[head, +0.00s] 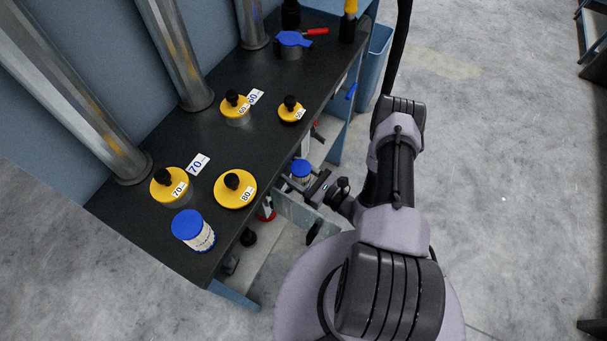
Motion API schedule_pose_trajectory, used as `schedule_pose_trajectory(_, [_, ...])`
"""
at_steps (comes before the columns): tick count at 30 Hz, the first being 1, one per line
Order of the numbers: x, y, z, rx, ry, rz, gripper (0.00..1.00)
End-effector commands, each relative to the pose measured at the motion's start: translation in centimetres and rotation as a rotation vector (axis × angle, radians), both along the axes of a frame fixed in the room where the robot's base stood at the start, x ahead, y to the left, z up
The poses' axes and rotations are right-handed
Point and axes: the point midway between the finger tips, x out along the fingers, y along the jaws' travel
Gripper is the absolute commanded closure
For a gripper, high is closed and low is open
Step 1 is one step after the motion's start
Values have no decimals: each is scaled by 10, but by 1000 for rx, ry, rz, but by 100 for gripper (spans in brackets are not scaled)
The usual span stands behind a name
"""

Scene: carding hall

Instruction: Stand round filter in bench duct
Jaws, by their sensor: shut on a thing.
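My gripper (301,182) is at the front edge of the dark bench (215,135), shut on a small round filter (301,168) with a blue top and a pale side. The gripper hides part of the filter's lower side. A second, larger blue-topped round filter (193,230) stands upright on the near end of the bench. Yellow lids with black knobs sit on the bench: one marked 70 (169,186), one marked 80 (235,189), one marked 60 (235,108), and a smaller one (291,111) with a hard-to-read label. No open duct mouth is clearly visible.
Metal pipes (180,55) rise from the back of the bench. Cards marked 70 (198,163) and 60 (255,97) lie on top. A blue bin (374,65) stands beyond. The floor at right is clear.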

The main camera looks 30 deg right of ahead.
Motion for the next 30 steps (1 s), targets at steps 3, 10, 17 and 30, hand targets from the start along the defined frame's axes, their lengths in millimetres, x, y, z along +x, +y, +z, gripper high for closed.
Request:
schedule_pose_trajectory(3, [11,9,0,-1,0,3,98])
schedule_pose_trajectory(10, [32,24,-1,0,-1,3,98])
schedule_pose_trajectory(17, [52,39,-1,0,-1,3,98])
schedule_pose_trajectory(30, [90,66,-1,0,-1,2,98])
